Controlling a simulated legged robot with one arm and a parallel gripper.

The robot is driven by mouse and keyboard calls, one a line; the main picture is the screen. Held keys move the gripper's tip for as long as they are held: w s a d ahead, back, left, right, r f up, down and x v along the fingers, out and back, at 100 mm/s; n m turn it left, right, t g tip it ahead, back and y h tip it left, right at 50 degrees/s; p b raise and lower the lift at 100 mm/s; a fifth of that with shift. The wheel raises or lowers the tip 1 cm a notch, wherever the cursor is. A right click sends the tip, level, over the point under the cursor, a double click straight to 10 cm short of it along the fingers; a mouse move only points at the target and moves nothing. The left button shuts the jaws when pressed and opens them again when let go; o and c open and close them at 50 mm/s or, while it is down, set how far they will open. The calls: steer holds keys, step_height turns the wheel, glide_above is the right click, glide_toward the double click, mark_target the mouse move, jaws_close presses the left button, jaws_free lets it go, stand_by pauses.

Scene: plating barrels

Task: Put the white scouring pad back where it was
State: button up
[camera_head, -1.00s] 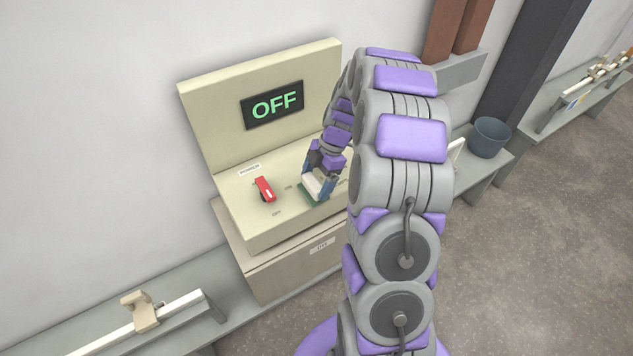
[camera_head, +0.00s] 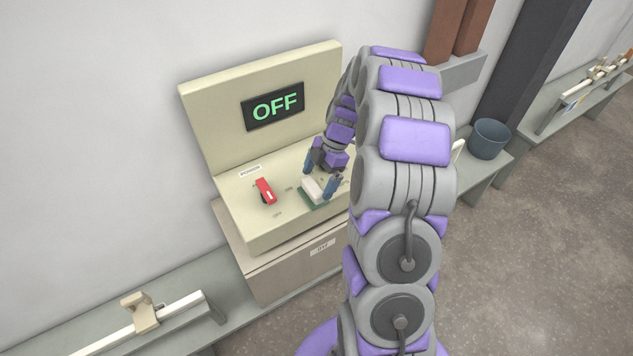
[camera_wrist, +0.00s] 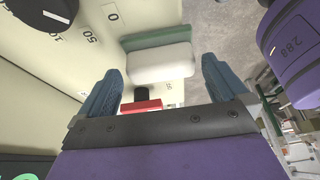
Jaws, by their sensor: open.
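The white scouring pad (camera_head: 313,188) rests on a green base (camera_head: 318,203) on the cream console's sloped top, right of a red switch. In the wrist view the white pad (camera_wrist: 160,63) lies beyond my fingertips, with the green strip (camera_wrist: 158,37) along its far side. My gripper (camera_head: 320,176) is open above the pad, with its two blue fingers spread to either side. Nothing is held between the fingers.
The cream console (camera_head: 240,222) has an upright panel whose display (camera_head: 273,106) reads OFF. The red switch (camera_head: 264,191) is left of the pad. A dark blue-grey bucket (camera_head: 489,138) stands on the bench at right. A rail with a beige clamp (camera_head: 140,313) is at lower left.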

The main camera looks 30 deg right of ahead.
steer(key=v, duration=1)
steer(key=shift+p, duration=0.4)
steer(key=s+a+r+m+h, duration=0.1)
steer(key=s+a+r+m, duration=0.2)
steer(key=s+a, duration=0.25)
steer(key=s+a+r+m+g, duration=0.1)
steer(key=s+a+r+m, duration=0.1)
steer(key=s+a, duration=0.3)
steer(key=s+a+r+m+h, duration=0.1)
steer(key=s+a+r+m, duration=0.2)
steer(key=a, duration=0.3)
steer(key=s+a+f+m+h, duration=0.1)
steer(key=s+m, duration=0.4)
steer(key=s, duration=0.4)
steer(key=s+a+f+m+h, duration=0.1)
steer(key=s+m, duration=0.4)
steer(key=s, duration=0.5)
steer(key=shift+a+g, duration=0.3)
steer(key=shift+a, duration=0.45)
